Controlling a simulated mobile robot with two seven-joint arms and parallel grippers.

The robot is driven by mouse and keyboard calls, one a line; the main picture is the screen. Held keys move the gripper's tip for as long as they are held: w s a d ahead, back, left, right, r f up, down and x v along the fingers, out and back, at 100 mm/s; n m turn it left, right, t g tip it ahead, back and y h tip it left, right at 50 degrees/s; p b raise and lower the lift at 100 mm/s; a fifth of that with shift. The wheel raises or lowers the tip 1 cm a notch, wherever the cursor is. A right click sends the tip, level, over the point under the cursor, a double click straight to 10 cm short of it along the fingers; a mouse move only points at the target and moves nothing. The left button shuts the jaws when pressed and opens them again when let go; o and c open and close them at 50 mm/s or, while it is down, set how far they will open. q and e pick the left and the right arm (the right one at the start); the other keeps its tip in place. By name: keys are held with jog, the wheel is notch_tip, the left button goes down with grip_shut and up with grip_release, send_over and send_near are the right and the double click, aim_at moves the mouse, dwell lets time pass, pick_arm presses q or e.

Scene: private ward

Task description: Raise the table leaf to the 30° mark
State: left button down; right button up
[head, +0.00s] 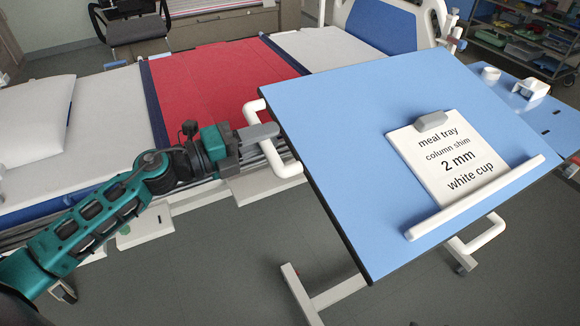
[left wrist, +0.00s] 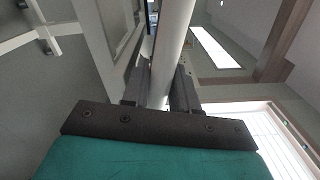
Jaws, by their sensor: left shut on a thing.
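The blue table leaf (head: 350,130) is tilted, with its far edge higher than its near edge. A white bar handle (head: 290,169) runs along its left side. My left gripper (head: 268,133) is shut on this handle near its upper part. In the left wrist view the white handle bar (left wrist: 172,50) passes between the two dark fingers (left wrist: 160,90). A clipboard (head: 455,160) with printed text lies on the leaf above a white ledge bar (head: 475,197). No angle scale or 30° mark can be made out. My right gripper is not in view.
A bed with a red cover (head: 215,90) stands behind and left of the table. A smaller blue side surface (head: 535,118) at right carries a white cup (head: 490,73) and another white item (head: 535,88). A white table foot (head: 330,295) stands on the grey floor. A chair (head: 137,28) is at the back.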

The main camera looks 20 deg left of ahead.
pick_arm(q)
jog(key=shift+s+d+r+m, duration=0.1)
jog(key=shift+r+m, duration=0.1)
jog(key=shift+r, duration=0.4)
jog(key=shift+s+d+r+m, duration=0.1)
jog(key=shift+r+m, duration=0.1)
jog(key=shift+r, duration=0.35)
jog(key=shift+d+r+p, duration=0.1)
jog(key=shift+r+p, duration=0.25)
jog(key=shift+p, duration=0.25)
jog(key=r+m+p, duration=0.1)
jog(key=r, duration=0.1)
jog(key=s+d+r+m+p, duration=0.1)
jog(key=r+p, duration=0.1)
jog(key=d+r+p, duration=0.1)
jog(key=p, duration=0.1)
jog(key=shift+s+r+m, duration=0.4)
jog(key=shift+c, duration=1)
grip_release()
jog(key=shift+f, duration=0.25)
jog(key=shift+s+a, duration=0.1)
